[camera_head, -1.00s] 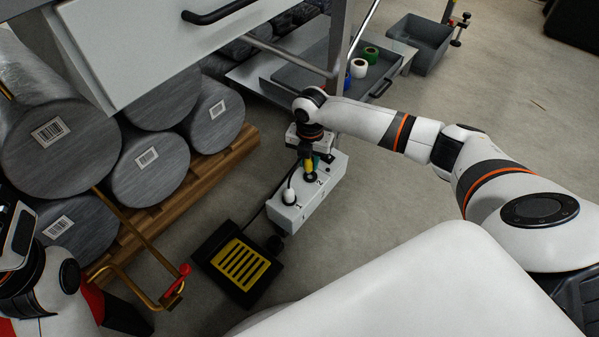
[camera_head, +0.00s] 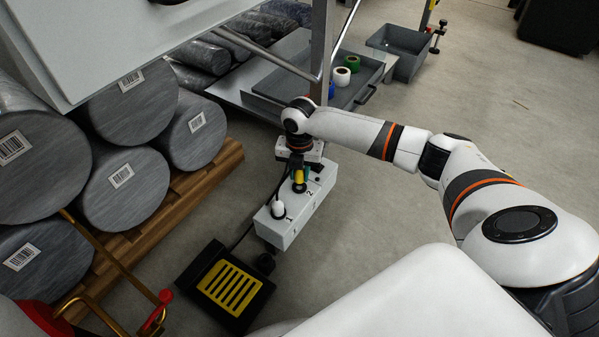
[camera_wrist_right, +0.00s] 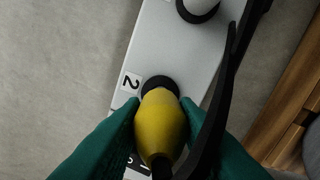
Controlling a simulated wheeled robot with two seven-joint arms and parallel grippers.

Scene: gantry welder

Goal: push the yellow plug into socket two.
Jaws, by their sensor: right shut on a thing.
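The yellow plug (camera_head: 299,177) is between the green fingertips of my right gripper (camera_head: 299,183), which is shut on it. In the right wrist view the plug (camera_wrist_right: 162,127) points at the black ring of socket two (camera_wrist_right: 160,84), beside the label 2. Its nose overlaps the ring; I cannot tell how deep it sits. The light grey socket box (camera_head: 284,233) stands below the gripper; it also fills the middle of the wrist view (camera_wrist_right: 168,45). My left gripper is not in view.
A black cable runs past the plug in the wrist view (camera_wrist_right: 222,100). A black pedal with a yellow grille (camera_head: 230,287) lies near the box. Wrapped rolls (camera_head: 125,180) rest on a wooden pallet (camera_head: 205,180) at left. A grey tray (camera_head: 350,97) is behind. Floor at right is clear.

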